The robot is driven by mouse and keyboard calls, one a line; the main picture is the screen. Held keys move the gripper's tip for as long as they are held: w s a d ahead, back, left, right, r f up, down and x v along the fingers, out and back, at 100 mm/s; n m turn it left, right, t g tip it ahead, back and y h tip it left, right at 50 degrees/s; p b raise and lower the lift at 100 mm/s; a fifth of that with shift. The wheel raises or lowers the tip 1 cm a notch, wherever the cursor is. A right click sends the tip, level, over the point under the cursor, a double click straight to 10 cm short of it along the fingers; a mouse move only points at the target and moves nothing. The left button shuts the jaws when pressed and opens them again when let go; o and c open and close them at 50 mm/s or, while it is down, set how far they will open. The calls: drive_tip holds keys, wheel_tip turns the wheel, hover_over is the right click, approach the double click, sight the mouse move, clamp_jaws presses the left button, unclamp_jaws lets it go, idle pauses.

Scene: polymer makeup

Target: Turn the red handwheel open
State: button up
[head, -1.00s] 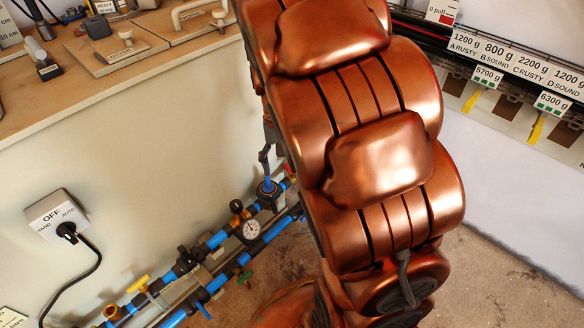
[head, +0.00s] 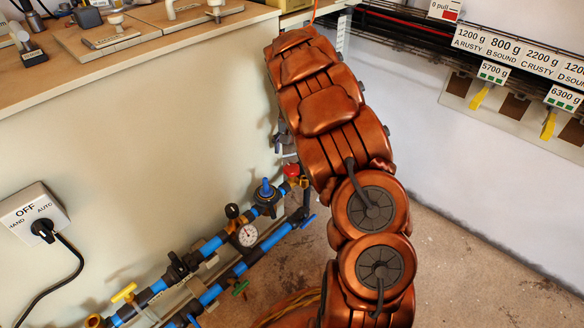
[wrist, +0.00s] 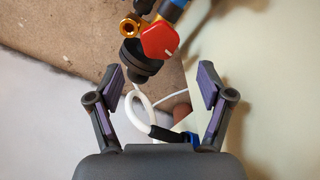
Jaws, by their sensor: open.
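The red handwheel (wrist: 159,40) shows at the top middle of the wrist view, on a pipe assembly with brass and blue parts. It also shows small in the head view (head: 291,171), at the right end of the pipework and partly behind my arm. My gripper (wrist: 162,82) is open, its two fingers spread wide. The handwheel lies beyond the fingertips, apart from them. A dark round fitting (wrist: 141,60) and a looped white hose (wrist: 140,108) show in the gap between the fingers. In the head view my arm hides most of the gripper.
Blue pipework (head: 215,243) with a gauge (head: 248,235), a blue-topped valve (head: 266,192) and a yellow-handled valve (head: 124,292) runs low along the bench's pale side. A switch box (head: 30,211) is at left. A wooden worktop (head: 150,40) is above. Bare floor lies at right.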

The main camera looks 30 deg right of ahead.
sight(292, 167)
wheel_tip(292, 167, down, 7)
drive_tip(key=b, duration=0.3)
drive_tip(key=shift+f, duration=0.2)
drive_tip(key=shift+c, duration=0.4)
drive_tip(key=c, duration=1.1)
